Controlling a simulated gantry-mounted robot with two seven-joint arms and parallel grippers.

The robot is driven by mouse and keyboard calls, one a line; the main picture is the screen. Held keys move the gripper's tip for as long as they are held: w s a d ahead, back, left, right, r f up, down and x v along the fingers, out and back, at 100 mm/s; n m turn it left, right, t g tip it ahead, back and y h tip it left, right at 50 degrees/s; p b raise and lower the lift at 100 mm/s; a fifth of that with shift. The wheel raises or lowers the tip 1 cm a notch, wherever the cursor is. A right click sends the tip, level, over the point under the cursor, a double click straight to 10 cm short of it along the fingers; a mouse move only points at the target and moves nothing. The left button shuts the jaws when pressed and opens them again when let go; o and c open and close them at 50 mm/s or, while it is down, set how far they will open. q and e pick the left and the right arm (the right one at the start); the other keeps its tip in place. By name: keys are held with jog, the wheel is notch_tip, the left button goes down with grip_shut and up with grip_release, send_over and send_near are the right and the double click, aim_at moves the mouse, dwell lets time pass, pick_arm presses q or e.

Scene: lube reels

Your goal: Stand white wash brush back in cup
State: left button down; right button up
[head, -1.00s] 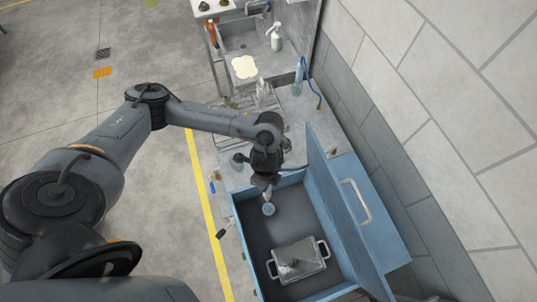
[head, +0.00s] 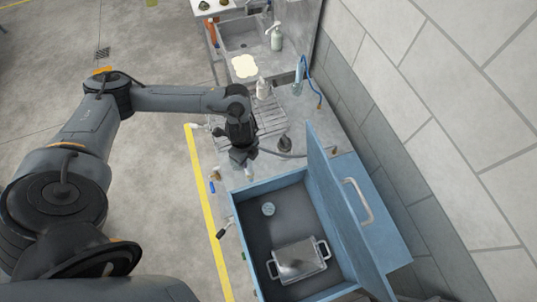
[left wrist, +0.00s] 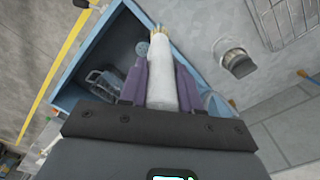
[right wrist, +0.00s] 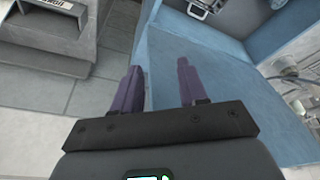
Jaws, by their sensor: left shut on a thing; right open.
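My left gripper (head: 247,166) is shut on the white brush (left wrist: 160,75), a pale cylinder with a tan tip that points away from the palm. In the head view the brush (head: 249,175) hangs below the gripper, near the blue box's far left corner. A grey cup-like object (left wrist: 236,60) stands on the bench to the right of the brush in the left wrist view. In the head view it appears as a dark shape (head: 284,144); I cannot tell for certain that it is the cup. My right gripper (right wrist: 160,85) is open and empty.
The blue box (head: 235,213) has a raised lid (head: 340,215). Inside are a round pale-blue piece (head: 268,209) and a metal two-handled container (head: 298,260).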

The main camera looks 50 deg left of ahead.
pick_arm(q)
jog(key=a+b, duration=0.1)
jog(key=a, duration=0.9)
jog(key=shift+w, duration=0.4)
notch_tip(320, 180, down, 8)
jog(key=b, duration=0.5)
jog(key=shift+f, duration=0.15)
dwell(0.3)
